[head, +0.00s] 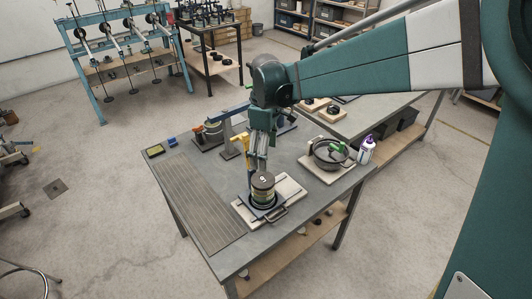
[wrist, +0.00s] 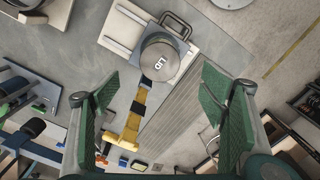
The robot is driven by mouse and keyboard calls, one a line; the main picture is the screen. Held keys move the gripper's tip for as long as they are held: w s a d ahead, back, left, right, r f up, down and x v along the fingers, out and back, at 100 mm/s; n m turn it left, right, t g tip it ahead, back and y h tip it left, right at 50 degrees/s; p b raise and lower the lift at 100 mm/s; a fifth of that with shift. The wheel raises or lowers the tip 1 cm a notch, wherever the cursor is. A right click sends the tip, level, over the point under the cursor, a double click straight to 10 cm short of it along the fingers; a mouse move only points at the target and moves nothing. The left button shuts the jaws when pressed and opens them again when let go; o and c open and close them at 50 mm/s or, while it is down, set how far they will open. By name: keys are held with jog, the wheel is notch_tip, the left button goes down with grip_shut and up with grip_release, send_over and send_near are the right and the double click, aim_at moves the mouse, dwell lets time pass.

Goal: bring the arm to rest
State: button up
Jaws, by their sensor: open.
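My gripper (head: 261,160) hangs from my arm over the grey workbench (head: 190,235), above and slightly behind a round metal weight-like canister in the head view. In the wrist view my gripper (wrist: 158,88) has its two green-padded fingers wide apart with nothing between them. The canister (head: 263,183) has a grey top and stands upright on a pale board; the wrist view shows the letters "LID" on its top (wrist: 160,62). A yellow lever-like part (head: 246,147) is beside the gripper, and it also shows in the wrist view (wrist: 131,120). Whether the gripper touches it cannot be told.
A dark pot (head: 328,155) and a white-and-purple bottle (head: 366,150) stand at the bench's right. A clamp fixture (head: 212,132) stands at the back left. A ribbed mat (head: 195,200) covers the left side, free of objects. Open floor lies to the left.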

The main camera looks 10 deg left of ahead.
jog(key=shift+d, duration=0.15)
jog(key=s+d+r+m+t+b, duration=0.2)
jog(key=s+d+r+m, duration=0.15)
jog(key=s+d, duration=0.4)
jog(key=s+d+r+m+t+b, duration=0.15)
jog(key=s+d+m, duration=0.25)
jog(key=d, duration=0.7)
jog(key=s+d+f+m+t+b, duration=0.1)
jog(key=s+d+f+m+t, duration=0.1)
jog(key=s+d+m, duration=0.2)
jog(key=s+d+f+m+t+b, duration=0.1)
jog(key=s+d+f+m, duration=0.2)
jog(key=s+d, duration=0.5)
jog(key=shift+s+f+m+t+b, duration=0.3)
jog(key=shift+s+m+t+b, duration=0.1)
jog(key=shift+s, duration=0.65)
jog(key=shift+d, duration=0.1)
